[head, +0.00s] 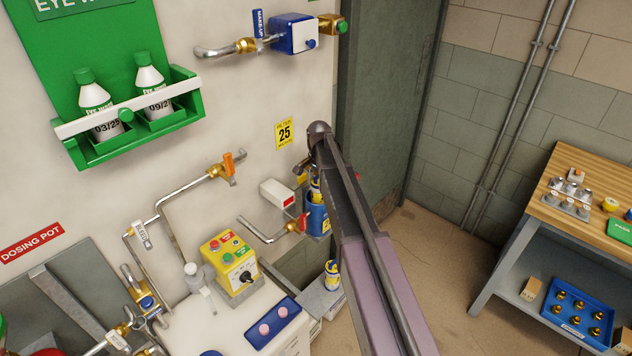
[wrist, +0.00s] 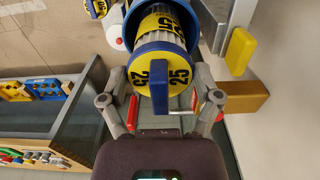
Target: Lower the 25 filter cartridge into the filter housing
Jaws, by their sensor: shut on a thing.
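The 25 filter cartridge shows in the wrist view as a blue cap with a yellow "25" face (wrist: 162,78) and a yellow numbered band beyond it. My gripper (wrist: 162,105) is shut on the cartridge at its cap end, one finger on each side. The blue filter housing (head: 317,218) is on the wall under the yellow 25 sign (head: 285,134). The cartridge's yellow band (head: 315,187) shows just above the housing. I cannot tell how far it is inside.
Another yellow-banded cartridge (head: 332,272) stands on a low grey ledge below the housing. A red-handled valve (head: 297,224) and pipe are close left of the housing. A yellow-and-red control box (head: 231,262) stands lower left. A workbench (head: 545,208) is at right, with open floor between.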

